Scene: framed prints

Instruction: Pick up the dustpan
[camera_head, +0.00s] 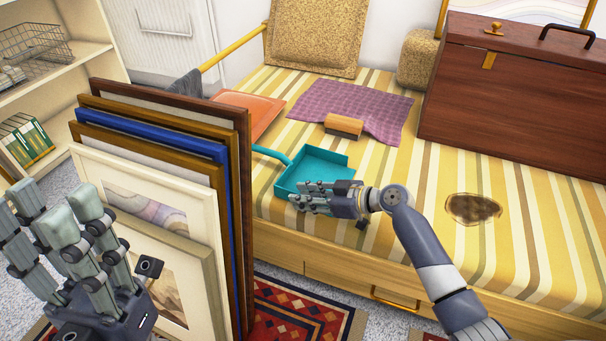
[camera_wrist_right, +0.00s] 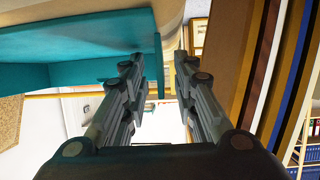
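The teal dustpan (camera_head: 322,163) lies on the striped bed, its handle (camera_head: 270,153) pointing left and partly hidden behind the framed prints. My right gripper (camera_head: 305,196) is at the dustpan's near edge and covers part of it. In the right wrist view, the right gripper's fingers (camera_wrist_right: 158,65) are apart. The dustpan (camera_wrist_right: 80,45) fills the upper left there, and a narrow teal part shows in the gap beyond the fingertips. I cannot tell whether the fingers touch it. My left gripper (camera_head: 54,210) is open and empty in front of the framed prints.
Upright framed prints (camera_head: 160,160) stand left of the dustpan, close to my right gripper. A wooden-backed brush (camera_head: 344,125) lies on a purple cloth (camera_head: 350,104) behind it. A dark stain (camera_head: 473,208) and a large wooden chest (camera_head: 515,90) are to the right.

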